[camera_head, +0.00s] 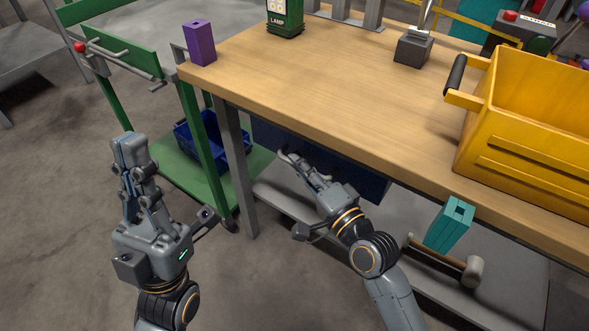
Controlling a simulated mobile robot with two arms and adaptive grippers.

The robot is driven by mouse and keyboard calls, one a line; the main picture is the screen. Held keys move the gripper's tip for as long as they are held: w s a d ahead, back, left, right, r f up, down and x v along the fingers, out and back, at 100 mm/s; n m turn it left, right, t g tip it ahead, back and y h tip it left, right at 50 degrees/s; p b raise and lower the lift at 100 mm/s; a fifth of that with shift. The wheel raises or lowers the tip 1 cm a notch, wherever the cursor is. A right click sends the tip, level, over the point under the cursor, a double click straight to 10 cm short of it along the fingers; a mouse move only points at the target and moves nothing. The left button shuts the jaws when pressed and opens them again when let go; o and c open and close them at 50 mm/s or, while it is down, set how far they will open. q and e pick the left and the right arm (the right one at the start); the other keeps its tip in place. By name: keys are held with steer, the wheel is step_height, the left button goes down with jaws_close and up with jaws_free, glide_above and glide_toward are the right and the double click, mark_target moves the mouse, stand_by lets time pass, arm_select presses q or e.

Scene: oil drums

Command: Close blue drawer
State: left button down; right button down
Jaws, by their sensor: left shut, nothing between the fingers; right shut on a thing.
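The blue drawer (368,182) is under the wooden workbench, and its dark blue front shows below the bench's front edge. My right gripper (290,160) reaches up to the drawer's front, with its fingers shut on the drawer. The gripper and wrist hide part of the front, and the exact grip point is hard to see. How far the drawer stands out from the bench cannot be told. My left gripper (126,145) is shut and empty, pointing up over the floor at the left, apart from the drawer.
A mallet (471,272) lies below. A green cart (207,170) holds a blue bin (190,145).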

steer(key=shift+w+d, duration=0.15)
steer(key=c, duration=1.7)
jaws_free()
steer(key=o, duration=0.3)
steer(key=r+v, duration=0.1)
steer(key=v, duration=1.1)
steer(key=shift+f, duration=0.5)
